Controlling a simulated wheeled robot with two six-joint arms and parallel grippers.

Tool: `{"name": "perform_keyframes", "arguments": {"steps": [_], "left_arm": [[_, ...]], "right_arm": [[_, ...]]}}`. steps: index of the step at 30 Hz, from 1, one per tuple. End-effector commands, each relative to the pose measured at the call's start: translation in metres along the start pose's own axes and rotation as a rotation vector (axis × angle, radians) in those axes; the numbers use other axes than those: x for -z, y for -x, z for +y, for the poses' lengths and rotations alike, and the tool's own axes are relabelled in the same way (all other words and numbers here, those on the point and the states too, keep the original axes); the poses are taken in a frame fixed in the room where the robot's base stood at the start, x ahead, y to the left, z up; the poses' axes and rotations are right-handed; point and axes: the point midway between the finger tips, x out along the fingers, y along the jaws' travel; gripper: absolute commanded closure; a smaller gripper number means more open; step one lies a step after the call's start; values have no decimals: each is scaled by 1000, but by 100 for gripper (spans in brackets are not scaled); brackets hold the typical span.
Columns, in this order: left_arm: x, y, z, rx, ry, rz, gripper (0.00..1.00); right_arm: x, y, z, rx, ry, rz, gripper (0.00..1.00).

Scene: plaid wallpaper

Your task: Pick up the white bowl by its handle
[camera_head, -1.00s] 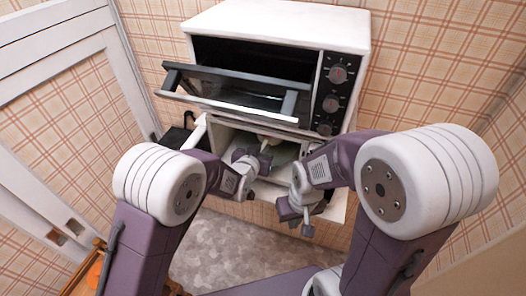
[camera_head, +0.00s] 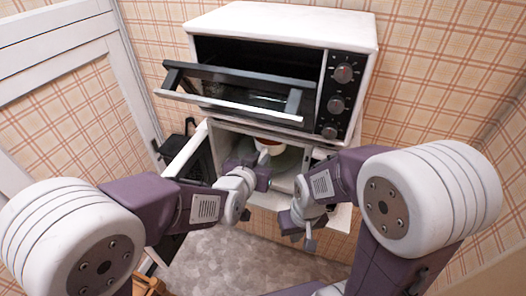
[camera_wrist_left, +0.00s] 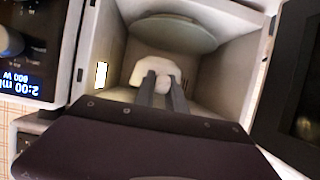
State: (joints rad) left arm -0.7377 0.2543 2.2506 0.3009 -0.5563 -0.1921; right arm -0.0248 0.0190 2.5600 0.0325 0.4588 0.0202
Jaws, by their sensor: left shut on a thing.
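The white bowl (camera_head: 268,146) shows in the head view as a small rounded shape with an orange-brown inside, in the mouth of the open microwave. My left gripper (camera_head: 263,172) is just in front of and below it. In the left wrist view a white piece (camera_wrist_left: 143,70), which I take for part of the bowl, lies at the tips of my left gripper's fingers (camera_wrist_left: 162,84). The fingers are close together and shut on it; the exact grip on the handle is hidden. My right gripper (camera_head: 298,230) hangs low in front of the microwave's right side, apart from the bowl; its jaw opening is unclear.
The white microwave cavity (camera_wrist_left: 112,62) surrounds the left gripper, with a round greenish plate (camera_wrist_left: 175,34) inside. Its open door (camera_head: 185,155) stands at the left. A toaster oven (camera_head: 285,20) with its dark door (camera_head: 230,92) lowered sits above, close over the opening.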

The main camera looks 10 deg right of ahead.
Motion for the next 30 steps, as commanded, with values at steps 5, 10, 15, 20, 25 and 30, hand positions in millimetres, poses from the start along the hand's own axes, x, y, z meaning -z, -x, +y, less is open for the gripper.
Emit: {"name": "perform_keyframes", "arguments": {"steps": [5,10,15,20,25,30], "left_arm": [[-12,28,6,-1,0,5,100],[-22,55,11,-2,0,6,100],[-32,77,15,-1,1,8,100],[-40,90,16,6,-1,11,100],[-42,100,17,10,-2,10,100],[-44,106,18,6,0,6,100]], "right_arm": [[-1,-8,0,0,0,0,100],[-1,-11,0,0,0,0,100],[-2,-20,0,0,0,0,100],[-4,-34,1,0,0,0,100],[-5,-45,1,0,0,0,100],[-5,-51,1,0,0,0,100]]}}
